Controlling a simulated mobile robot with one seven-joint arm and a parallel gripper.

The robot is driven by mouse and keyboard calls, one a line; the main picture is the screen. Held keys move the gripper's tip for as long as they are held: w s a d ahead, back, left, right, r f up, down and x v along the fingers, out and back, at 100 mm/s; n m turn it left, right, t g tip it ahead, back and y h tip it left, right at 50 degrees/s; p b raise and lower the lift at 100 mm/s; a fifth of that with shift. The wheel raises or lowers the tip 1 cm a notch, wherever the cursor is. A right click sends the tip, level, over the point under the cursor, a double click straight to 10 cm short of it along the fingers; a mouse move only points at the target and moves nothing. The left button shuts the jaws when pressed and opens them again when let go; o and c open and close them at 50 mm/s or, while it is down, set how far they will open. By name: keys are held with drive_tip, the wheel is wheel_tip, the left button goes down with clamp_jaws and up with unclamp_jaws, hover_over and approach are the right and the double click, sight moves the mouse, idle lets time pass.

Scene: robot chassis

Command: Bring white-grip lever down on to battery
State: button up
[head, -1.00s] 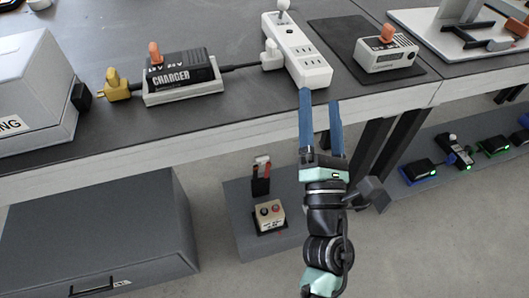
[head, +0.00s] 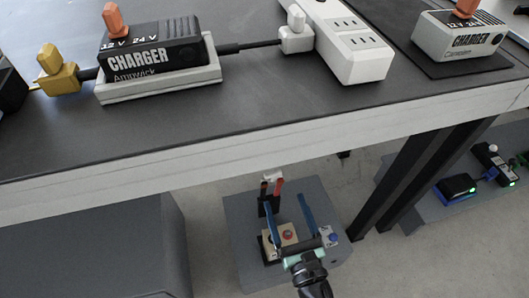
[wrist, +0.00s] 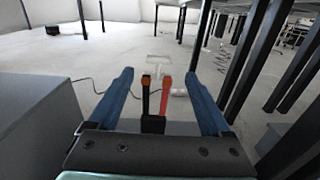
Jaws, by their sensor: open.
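The lever (head: 276,185) stands upright below the bench, with a white grip (head: 273,176) on top and red and black arms. In the wrist view the red arm (wrist: 165,98) and black arm (wrist: 146,98) show between my fingers and beyond them; the white grip is hard to tell from the pale floor. The beige battery (head: 273,240), with a red terminal on top, sits in front of the lever and is partly hidden by my gripper. My gripper (head: 283,215) is open and empty, with its blue fingers over the battery, short of the lever.
A grey cabinet (head: 90,250) stands at left and black bench legs (head: 405,185) at right. A small blue-and-white part (head: 328,238) sits right of the battery on the grey plinth (head: 243,235). Chargers (head: 155,58) are on the bench.

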drive_tip(key=b+x, duration=0.4)
drive_tip(key=x, duration=0.9)
drive_tip(key=shift+f, duration=0.3)
drive_tip(key=shift+a, duration=0.1)
clamp_jaws()
drive_tip(key=shift+s, duration=0.1)
